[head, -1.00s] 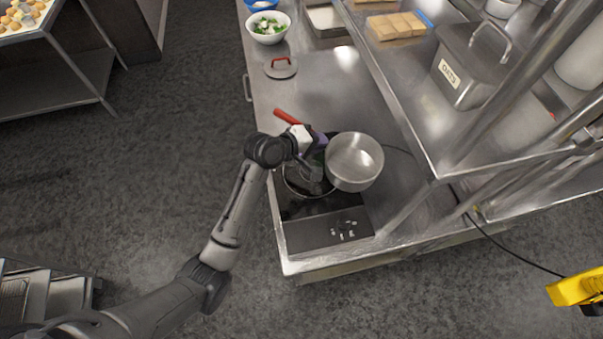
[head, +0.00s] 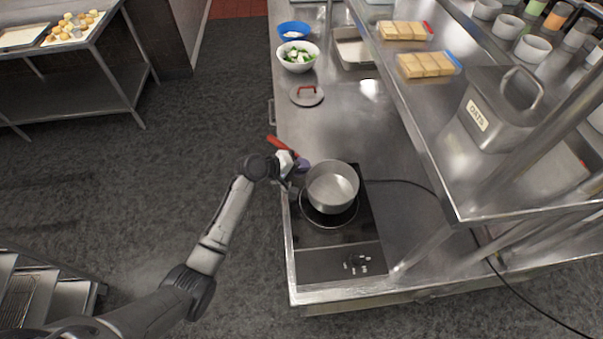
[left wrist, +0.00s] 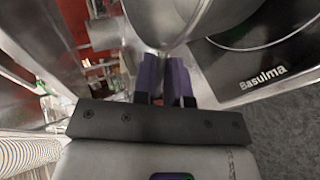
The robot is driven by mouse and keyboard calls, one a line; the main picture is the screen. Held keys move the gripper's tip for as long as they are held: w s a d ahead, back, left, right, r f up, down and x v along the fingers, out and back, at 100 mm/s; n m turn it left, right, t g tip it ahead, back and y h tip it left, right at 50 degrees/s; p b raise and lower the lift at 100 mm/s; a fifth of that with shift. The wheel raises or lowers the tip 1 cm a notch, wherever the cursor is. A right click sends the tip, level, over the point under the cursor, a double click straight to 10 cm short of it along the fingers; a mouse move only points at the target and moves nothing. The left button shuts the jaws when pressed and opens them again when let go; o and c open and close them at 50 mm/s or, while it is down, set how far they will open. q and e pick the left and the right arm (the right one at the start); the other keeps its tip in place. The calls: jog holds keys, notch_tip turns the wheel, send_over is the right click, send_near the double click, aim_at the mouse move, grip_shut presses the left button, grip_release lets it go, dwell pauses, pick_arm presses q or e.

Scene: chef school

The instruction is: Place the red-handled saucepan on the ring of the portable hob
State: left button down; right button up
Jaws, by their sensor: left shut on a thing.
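The saucepan (head: 332,188) is a steel pan with a red handle (head: 281,146) that points to the upper left in the head view. My left gripper (head: 297,167) is shut on the handle near the pan. The pan overlaps the back part of the hob's ring (head: 330,219); whether it touches or hangs just above is hard to tell. The black portable hob (head: 318,240) stands at the counter's near end. In the left wrist view the pan (left wrist: 165,20) is at the top, beyond the purple fingers (left wrist: 165,78), with the ring (left wrist: 265,35) to its right. My right gripper is not in view.
A lid (head: 307,97) with a red handle lies on the counter behind the pan. A salad bowl (head: 298,58) and a blue bowl (head: 294,31) stand farther back. A raised shelf (head: 448,185) with an oats bin (head: 503,108) runs along the right. The hob's cable crosses the counter.

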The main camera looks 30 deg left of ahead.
pick_arm(q)
jog(key=shift+f, duration=1.8)
jog(key=c, duration=1.1)
grip_release()
jog(key=shift+c, duration=0.2)
